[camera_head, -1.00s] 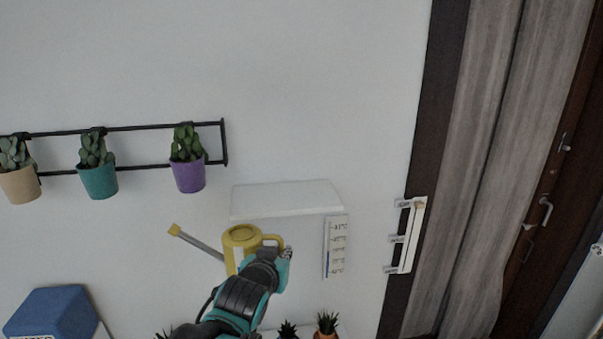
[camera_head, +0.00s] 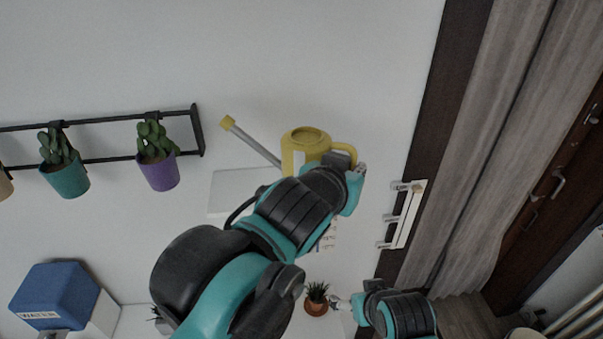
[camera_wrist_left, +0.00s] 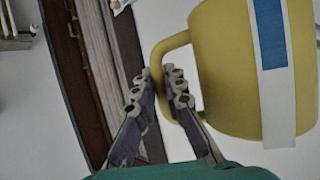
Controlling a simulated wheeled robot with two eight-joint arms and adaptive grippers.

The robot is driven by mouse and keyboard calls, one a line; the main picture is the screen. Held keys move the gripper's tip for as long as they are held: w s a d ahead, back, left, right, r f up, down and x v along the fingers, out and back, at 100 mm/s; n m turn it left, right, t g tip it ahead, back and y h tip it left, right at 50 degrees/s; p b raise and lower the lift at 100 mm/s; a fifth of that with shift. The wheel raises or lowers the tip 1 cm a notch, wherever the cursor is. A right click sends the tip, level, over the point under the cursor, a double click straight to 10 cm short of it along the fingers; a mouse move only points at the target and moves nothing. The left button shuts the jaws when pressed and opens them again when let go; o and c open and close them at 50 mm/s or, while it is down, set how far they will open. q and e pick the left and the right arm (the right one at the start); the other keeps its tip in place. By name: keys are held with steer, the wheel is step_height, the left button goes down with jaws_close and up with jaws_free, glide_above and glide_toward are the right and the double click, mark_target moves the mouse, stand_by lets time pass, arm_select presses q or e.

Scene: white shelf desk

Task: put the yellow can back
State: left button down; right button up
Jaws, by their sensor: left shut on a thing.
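The yellow can (camera_head: 304,147) is a watering can with a long grey spout ending in a yellow tip, pointing left. My left gripper (camera_head: 357,172) is shut on its handle at the right side and holds it up in front of the wall. In the left wrist view the can (camera_wrist_left: 225,75) fills the right side, with a white and blue label. There the fingers of my left gripper (camera_wrist_left: 160,88) sit either side of the handle. My right gripper (camera_head: 340,303) is low, beside a small potted plant; its jaws are too small to read.
A white wall shelf (camera_head: 228,190) is left of and below the can, partly behind my left arm. A black rail (camera_head: 197,130) holds a purple pot (camera_head: 158,174) and a teal pot (camera_head: 66,180). A blue box (camera_head: 55,293) is lower left; a small plant (camera_head: 316,294) stands low.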

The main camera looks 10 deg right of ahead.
arm_select(q)
steer(key=w+a+f, duration=0.1)
steer(key=w+f, duration=0.1)
steer(key=w, duration=0.1)
steer(key=w+a+f, duration=0.1)
steer(key=w+f, duration=0.1)
steer(key=w, duration=0.2)
steer(key=w+a+f+p, duration=0.1)
steer(key=w+f, duration=0.1)
steer(key=w, duration=0.1)
steer(key=shift+w+a+f, duration=0.15)
steer(key=shift+w+f, duration=0.1)
steer(key=shift+w, duration=0.05)
steer(key=shift+a+f, duration=0.1)
steer(key=shift+f, duration=0.05)
steer(key=f, duration=0.3)
steer(key=shift+s+f, duration=0.1)
steer(key=shift+s, duration=0.1)
steer(key=shift+w+f, duration=0.2)
steer(key=shift+f, duration=0.1)
arm_select(e)
steer(key=shift+s+a+r, duration=0.15)
steer(key=shift+s+r, duration=0.15)
steer(key=shift+r, duration=0.45)
arm_select(q)
steer(key=shift+s, duration=0.15)
arm_select(e)
steer(key=shift+s, duration=0.1)
